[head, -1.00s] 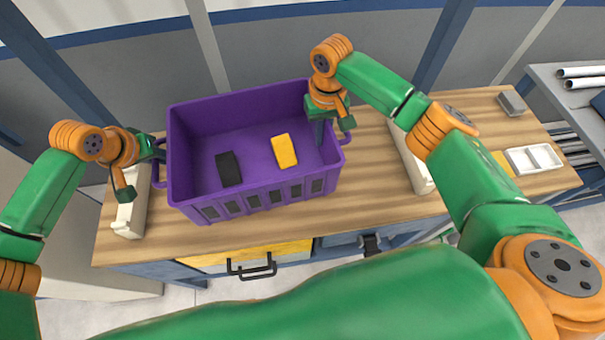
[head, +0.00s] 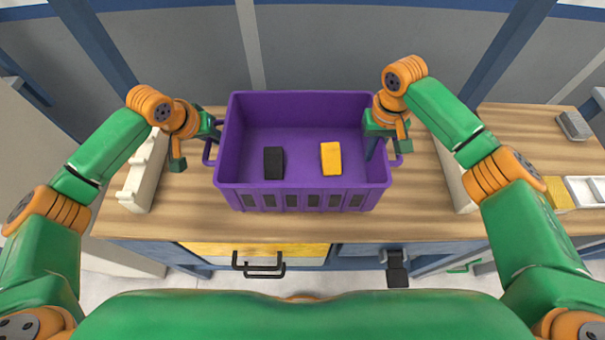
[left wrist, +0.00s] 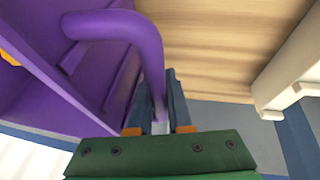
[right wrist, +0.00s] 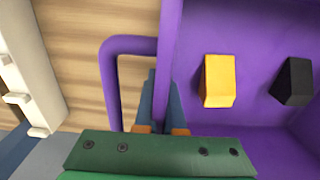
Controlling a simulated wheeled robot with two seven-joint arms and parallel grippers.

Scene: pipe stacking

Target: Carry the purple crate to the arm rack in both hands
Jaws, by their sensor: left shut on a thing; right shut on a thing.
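The purple crate (head: 304,168) is upright in the middle of the head view, above the wooden worktop. It holds a black block (head: 273,163) and a yellow block (head: 331,158). My left gripper (head: 212,137) is shut on its left handle; the left wrist view shows the fingers around the handle (left wrist: 146,45). My right gripper (head: 378,149) is shut at its right side, beside the right handle (right wrist: 112,85), with one finger inside the wall. Cream notched rails, left (head: 143,180) and right (head: 452,178), flank the crate; they may be the arm rack.
The worktop (head: 300,228) shows bare wood in front of the crate. A white tray (head: 583,190) and a grey block (head: 574,125) lie at the far right. A yellow drawer (head: 215,249) with a black handle is below the front edge.

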